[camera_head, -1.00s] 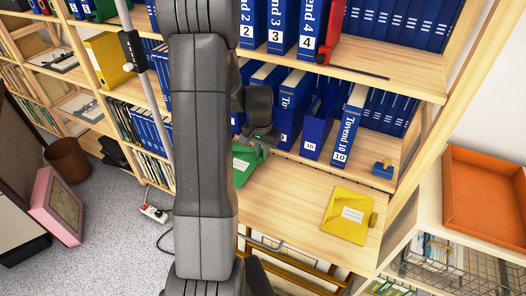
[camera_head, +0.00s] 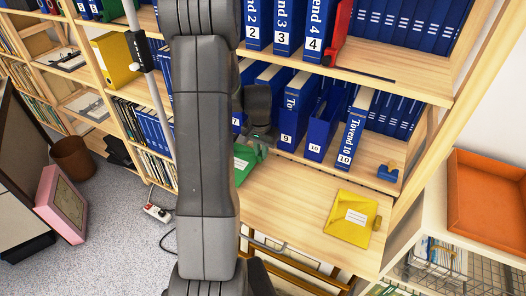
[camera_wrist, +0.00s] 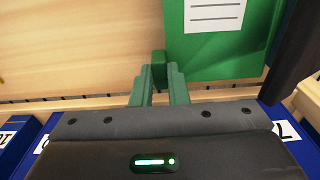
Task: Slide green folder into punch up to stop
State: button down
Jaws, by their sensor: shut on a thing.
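The green folder (camera_head: 243,163) lies at the left part of the wooden desktop, partly hidden behind my arm. In the wrist view the green folder (camera_wrist: 215,45) shows a white label, and its small dark green tab sits between my green fingers. My gripper (camera_head: 260,143) is shut on that tab; the fingers also show in the wrist view (camera_wrist: 160,82). A small blue device (camera_head: 388,173), perhaps the punch, stands on the ledge at the right, apart from the folder. It is too small to make out its slot.
A yellow folder (camera_head: 352,218) lies on the desktop's right part. Blue binders (camera_head: 320,132) stand on the shelf behind my gripper. An orange tray (camera_head: 488,205) sits far right. The desktop between the two folders is clear.

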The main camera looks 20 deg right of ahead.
jog(key=shift+w+a, duration=0.55)
jog(key=shift+w, duration=0.1)
jog(key=c, duration=1.3)
grip_release()
jog(key=shift+c, duration=0.2)
notch_tip(320, 180, up, 7)
jog(key=p, duration=0.4)
jog(key=shift+f, duration=0.1)
notch_tip(320, 180, down, 7)
jog(key=b, duration=0.4)
jog(key=shift+f, duration=0.1)
jog(key=shift+s+d+r, duration=0.15)
jog(key=shift+s+r, duration=0.05)
